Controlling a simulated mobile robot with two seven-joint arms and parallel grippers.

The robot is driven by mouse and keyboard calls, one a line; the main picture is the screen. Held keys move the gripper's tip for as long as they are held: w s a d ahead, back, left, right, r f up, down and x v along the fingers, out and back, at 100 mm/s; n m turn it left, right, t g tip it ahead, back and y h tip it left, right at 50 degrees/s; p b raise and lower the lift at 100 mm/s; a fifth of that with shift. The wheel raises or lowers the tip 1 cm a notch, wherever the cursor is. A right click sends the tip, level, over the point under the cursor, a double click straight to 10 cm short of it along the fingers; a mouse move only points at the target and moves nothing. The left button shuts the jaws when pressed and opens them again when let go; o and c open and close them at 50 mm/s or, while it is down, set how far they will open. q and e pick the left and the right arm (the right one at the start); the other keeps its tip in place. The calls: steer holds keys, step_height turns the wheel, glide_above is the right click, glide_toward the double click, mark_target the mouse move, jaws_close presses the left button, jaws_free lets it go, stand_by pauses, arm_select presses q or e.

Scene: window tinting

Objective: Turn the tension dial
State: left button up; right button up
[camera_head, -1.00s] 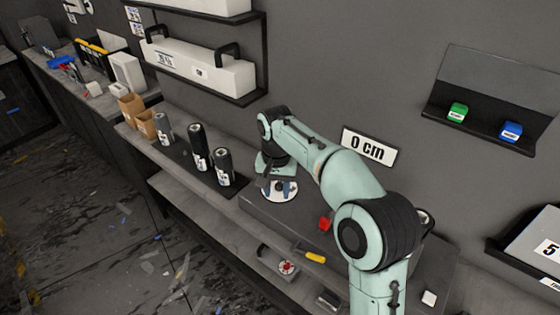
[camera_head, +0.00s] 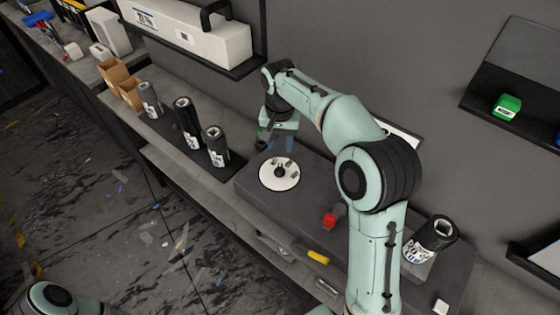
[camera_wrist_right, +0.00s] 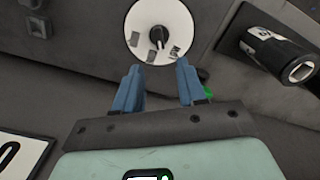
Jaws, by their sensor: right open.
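The tension dial appears to be the white disc (camera_head: 266,181) with a black pointer knob (camera_head: 280,172) at its middle, on the dark bench top. The white disc also shows at the top of the right wrist view (camera_wrist_right: 140,22), with its knob (camera_wrist_right: 157,37) pointing roughly down toward the fingers and dark marks to one side. My right gripper (camera_head: 282,143) is behind the dial, toward the wall. In the wrist view its blue fingers (camera_wrist_right: 158,68) are open and empty, with tips near the disc's edge and apart from the knob. My left gripper is out of view.
A black roll (camera_head: 430,240) stands at the bench's right, beyond a red-tipped part (camera_head: 331,217). Black rolls (camera_head: 187,124) stand on the left shelf. A yellow piece (camera_head: 318,257) lies low in front. A green block (camera_head: 506,106) sits on a wall shelf.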

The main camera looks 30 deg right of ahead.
mark_target(280, 165)
step_height(280, 165, down, 9)
steer(key=shift+f+b, duration=0.15)
steer(key=shift+b, duration=0.35)
jaws_close()
